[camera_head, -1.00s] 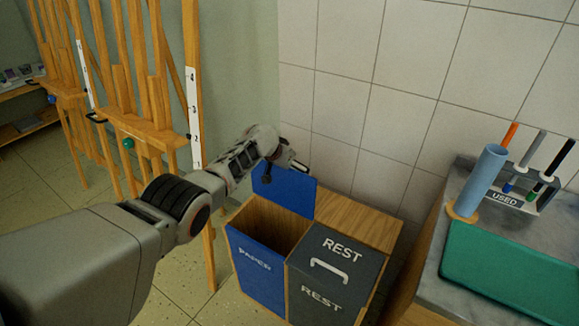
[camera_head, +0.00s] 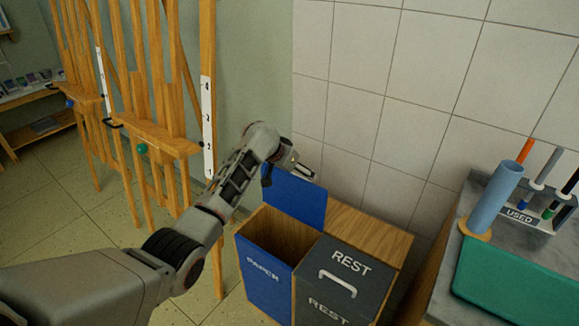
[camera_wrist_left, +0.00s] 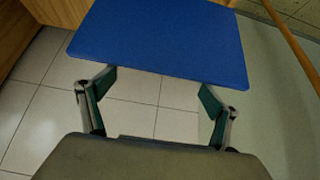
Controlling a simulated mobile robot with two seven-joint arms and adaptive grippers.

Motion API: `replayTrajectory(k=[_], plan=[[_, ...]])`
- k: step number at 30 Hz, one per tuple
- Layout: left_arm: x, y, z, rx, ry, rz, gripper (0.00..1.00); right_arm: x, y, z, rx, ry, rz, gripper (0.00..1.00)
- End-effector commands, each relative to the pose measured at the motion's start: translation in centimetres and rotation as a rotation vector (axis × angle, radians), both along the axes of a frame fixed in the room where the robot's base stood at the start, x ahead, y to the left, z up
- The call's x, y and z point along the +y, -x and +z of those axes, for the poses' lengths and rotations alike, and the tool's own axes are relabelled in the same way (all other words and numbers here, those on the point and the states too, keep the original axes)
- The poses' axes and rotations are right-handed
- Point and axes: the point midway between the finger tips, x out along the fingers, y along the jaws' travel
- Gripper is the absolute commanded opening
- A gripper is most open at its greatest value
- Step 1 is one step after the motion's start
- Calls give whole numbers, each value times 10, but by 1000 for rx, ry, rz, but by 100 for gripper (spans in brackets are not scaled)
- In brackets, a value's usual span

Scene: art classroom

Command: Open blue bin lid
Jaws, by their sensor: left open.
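The blue bin (camera_head: 262,284), marked PAPER, stands in a wooden cabinet with its top uncovered, and its inside shows. Its blue lid (camera_head: 296,198) stands raised at the bin's back edge. My left gripper (camera_head: 303,171) is at the lid's upper edge, with the wrist above and to the left of it. In the left wrist view the gripper (camera_wrist_left: 157,88) is open, its two fingers spread, and the lid (camera_wrist_left: 160,42) lies just ahead of the fingertips. Whether the fingers touch the lid I cannot tell. My right gripper is not in view.
The grey REST bin lid (camera_head: 345,270) with a white handle is closed, right of the blue bin. A counter at right holds a green tray (camera_head: 520,282), a blue cylinder (camera_head: 494,200) and a USED marker rack (camera_head: 520,217). Wooden easels (camera_head: 160,140) stand at left; a tiled wall is behind.

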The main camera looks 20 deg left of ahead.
Motion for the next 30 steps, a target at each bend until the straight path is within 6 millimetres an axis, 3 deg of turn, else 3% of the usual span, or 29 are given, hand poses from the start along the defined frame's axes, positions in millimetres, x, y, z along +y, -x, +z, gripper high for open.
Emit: replayTrajectory(k=[10, 23, 26, 30], plan=[[9, 23, 30, 0, -2, 0, 89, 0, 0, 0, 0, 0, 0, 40], [10, 27, 34, 1, -3, 0, 89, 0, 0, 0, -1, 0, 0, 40], [11, 30, 29, 2, -3, 3, 89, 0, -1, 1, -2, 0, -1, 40], [14, 47, -3, -6, -1, 21, 89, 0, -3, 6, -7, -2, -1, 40]])
